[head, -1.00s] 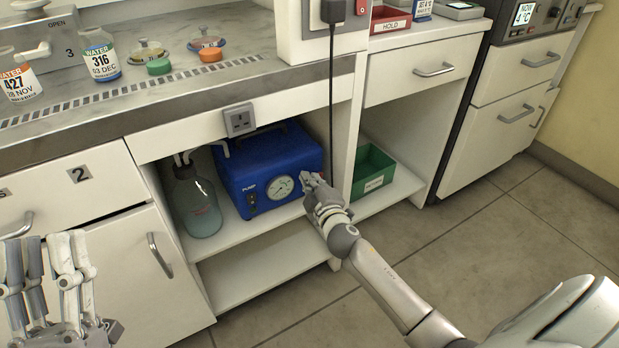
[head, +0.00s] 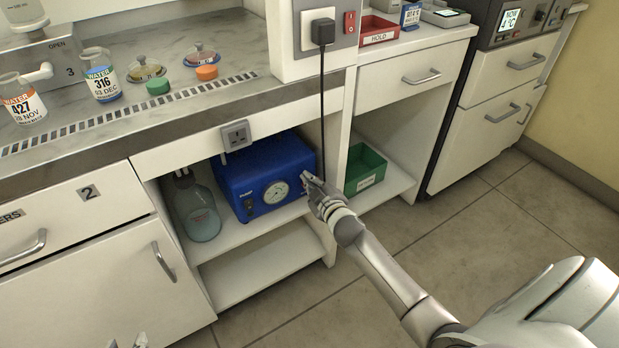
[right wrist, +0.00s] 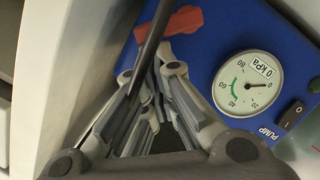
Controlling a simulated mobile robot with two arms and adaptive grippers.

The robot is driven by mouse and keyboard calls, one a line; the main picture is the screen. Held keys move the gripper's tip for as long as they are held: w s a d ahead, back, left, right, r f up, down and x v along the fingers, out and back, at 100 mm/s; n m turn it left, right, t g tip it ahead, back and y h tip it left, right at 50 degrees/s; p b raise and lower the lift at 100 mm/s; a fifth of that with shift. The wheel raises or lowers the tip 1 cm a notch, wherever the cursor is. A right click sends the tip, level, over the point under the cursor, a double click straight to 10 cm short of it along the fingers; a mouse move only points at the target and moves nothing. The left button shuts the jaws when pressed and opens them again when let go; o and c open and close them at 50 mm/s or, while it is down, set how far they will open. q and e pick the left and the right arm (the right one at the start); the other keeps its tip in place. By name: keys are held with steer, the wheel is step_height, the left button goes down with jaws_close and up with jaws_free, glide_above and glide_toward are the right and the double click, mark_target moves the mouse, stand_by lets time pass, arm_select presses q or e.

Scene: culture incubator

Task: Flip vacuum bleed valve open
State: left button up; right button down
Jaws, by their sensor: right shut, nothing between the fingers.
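The blue vacuum pump (head: 262,165) stands on the shelf under the bench, with a round gauge (head: 277,192) on its front. In the right wrist view the gauge (right wrist: 248,84) needle is near 0 kPa. The red bleed valve lever (right wrist: 172,24) lies crosswise just beyond my right fingertips; contact is unclear. My right gripper (head: 307,179) is at the pump's front right corner. It is shut and empty, and also fills the middle of the right wrist view (right wrist: 150,72). Only the tips of my left gripper (head: 127,342) show at the bottom edge.
A black power cord (head: 322,110) hangs beside the pump and crosses close by my right fingers (right wrist: 152,42). A glass bottle (head: 197,212) stands left of the pump. A green bin (head: 366,170) sits to the right, beyond a cabinet panel. The lower shelf (head: 265,262) is empty.

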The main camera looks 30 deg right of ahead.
arm_select(q)
steer(key=shift+s+a+f+g+y+p, duration=0.4)
steer(key=shift+s+a+f+g+p, duration=0.5)
steer(key=shift+s+g, duration=1.4)
steer(key=shift+s+a+f+g+y+p, duration=0.45)
steer(key=shift+s+a+g+p, duration=0.7)
steer(key=shift+s, duration=2.3)
arm_select(e)
steer(key=shift+d+m+y, duration=0.3)
steer(key=shift+d+m, duration=0.2)
steer(key=shift+m, duration=0.35)
steer(key=shift+d+m+y, duration=0.3)
steer(key=shift+d+m, duration=0.2)
steer(key=shift+m, duration=0.35)
steer(key=shift+w+d+f+m+g+y+p, duration=0.15)
steer(key=shift+d+m+g+y+p, duration=0.25)
steer(key=shift+m+p, duration=0.35)
steer(key=shift+f, duration=0.1)
arm_select(q)
steer(key=x, duration=0.4)
steer(key=shift+d+f, duration=0.3)
steer(key=shift+f, duration=0.15)
